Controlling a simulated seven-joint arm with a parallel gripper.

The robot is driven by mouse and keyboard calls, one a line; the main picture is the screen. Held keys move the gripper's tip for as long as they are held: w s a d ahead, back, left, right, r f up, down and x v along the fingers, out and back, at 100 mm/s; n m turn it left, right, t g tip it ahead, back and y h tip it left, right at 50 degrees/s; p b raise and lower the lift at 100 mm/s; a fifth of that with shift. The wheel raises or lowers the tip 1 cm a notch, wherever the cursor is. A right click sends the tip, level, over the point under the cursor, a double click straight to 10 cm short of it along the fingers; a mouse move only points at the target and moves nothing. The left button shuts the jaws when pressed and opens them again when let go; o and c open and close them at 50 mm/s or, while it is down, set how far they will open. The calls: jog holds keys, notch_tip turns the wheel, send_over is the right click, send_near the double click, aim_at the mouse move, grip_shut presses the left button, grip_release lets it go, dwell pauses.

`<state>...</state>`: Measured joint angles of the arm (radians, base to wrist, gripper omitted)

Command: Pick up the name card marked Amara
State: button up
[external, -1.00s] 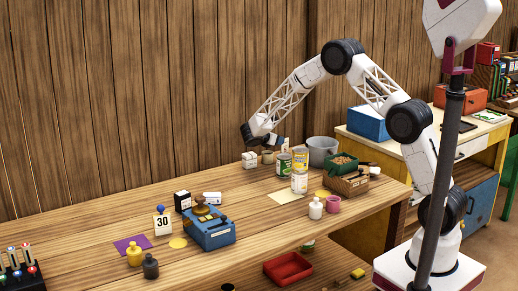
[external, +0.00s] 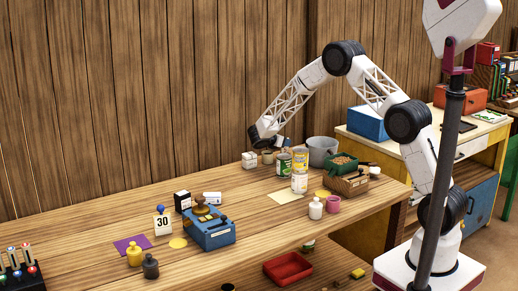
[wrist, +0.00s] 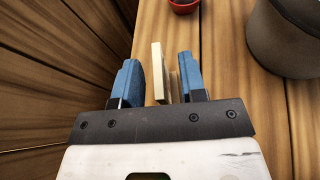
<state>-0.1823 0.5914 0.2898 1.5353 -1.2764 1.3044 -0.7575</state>
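My gripper (wrist: 157,65) has two blue fingers spread apart in the wrist view. A pale, cream-coloured upright piece (wrist: 158,73) stands between them, seen nearly edge-on, with a gap visible on each side. A second thin pale piece shows just right of it. I cannot tell whether either is the Amara card, as no lettering shows. In the external view my gripper (external: 281,141) is low over the back of the bench, partly hidden behind cans. A small white block or card (external: 249,160) with dark marks stands left of it; its marking is too small to read.
A grey bucket (external: 322,151) stands right of my gripper and also shows in the wrist view (wrist: 290,35). A red pot (wrist: 184,5) lies ahead. The plank wall (external: 150,90) is close behind.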

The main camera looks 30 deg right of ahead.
jog(key=shift+c, duration=0.3)
grip_shut()
dwell(0.3)
